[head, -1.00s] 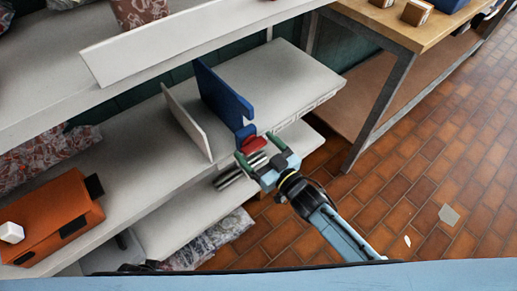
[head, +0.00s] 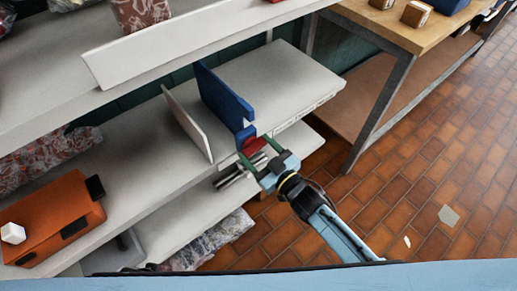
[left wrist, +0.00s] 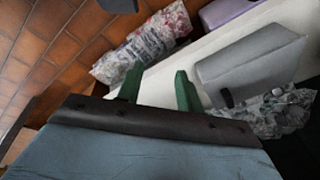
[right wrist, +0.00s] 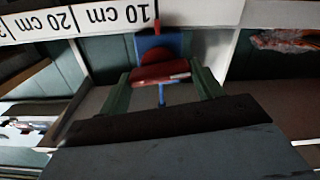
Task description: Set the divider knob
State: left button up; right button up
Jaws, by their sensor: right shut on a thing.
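A blue divider (head: 222,97) stands upright on the middle shelf, with a notch in its front edge. A red knob (head: 254,146) sits at its front, and it also shows in the right wrist view (right wrist: 160,74). My right gripper (head: 258,153) is shut on the red knob, with one green finger on each side of it in the right wrist view (right wrist: 160,84). My left gripper (left wrist: 158,84) is open and empty in the left wrist view, above a lower shelf and bags. It is not seen in the head view.
A white divider (head: 187,123) stands left of the blue one. A ruler strip (right wrist: 85,22) with cm marks shows in the right wrist view. An orange box (head: 55,222) is on the shelf at left. A wooden table (head: 400,28) stands at right.

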jog(key=n, duration=0.2)
jog(key=shift+n, duration=0.4)
jog(key=n, duration=0.2)
jog(key=shift+n, duration=0.4)
jog(key=n, duration=0.2)
jog(key=shift+s+n, duration=0.1)
jog(key=shift+n, duration=0.2)
jog(key=n, duration=0.3)
jog(key=shift+a+f+n, duration=0.1)
jog(key=shift+f+n, duration=0.05)
jog(key=shift+n, duration=0.15)
jog(key=shift+n+b, duration=0.35)
jog(key=shift+n, duration=0.45)
pick_arm(q)
jog(key=shift+w+d+r+b, duration=0.15)
jog(key=shift+w+r+b, duration=0.05)
jog(key=shift+w+r, duration=0.4)
jog(key=shift+w+d+r+b, duration=0.15)
jog(key=shift+w+r, duration=0.2)
jog(key=shift+r, duration=0.35)
pick_arm(e)
jog(key=shift+n, duration=1.3)
jog(key=o, duration=1)
